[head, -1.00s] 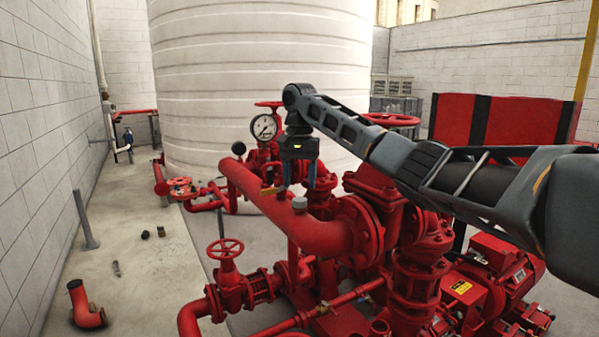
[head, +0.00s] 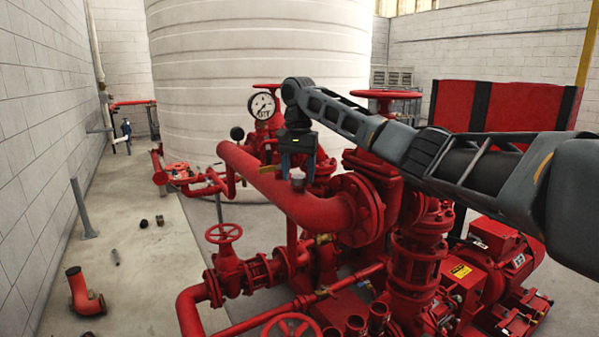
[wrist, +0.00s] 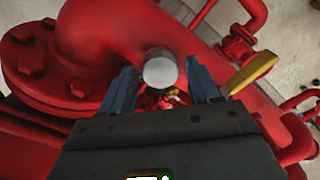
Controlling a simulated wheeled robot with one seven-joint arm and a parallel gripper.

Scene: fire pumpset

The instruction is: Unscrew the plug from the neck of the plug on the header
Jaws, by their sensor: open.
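The plug (head: 298,182) is a small grey round cap on top of the thick red header pipe (head: 318,210). Its neck is hard to make out in the head view. My gripper (head: 298,172) points down just above the plug, with its two blue fingers apart. In the wrist view the plug's pale round top (wrist: 160,68) shows between the fingertips, slightly beyond them. My gripper (wrist: 161,70) is open and holds nothing. I cannot tell whether the fingertips reach down past the plug's top.
A yellow lever (wrist: 252,73) sits right of the fingers in the wrist view. A bolted red flange (wrist: 45,65) lies to the left. A pressure gauge (head: 262,106) and a red handwheel (head: 223,233) stand near the header.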

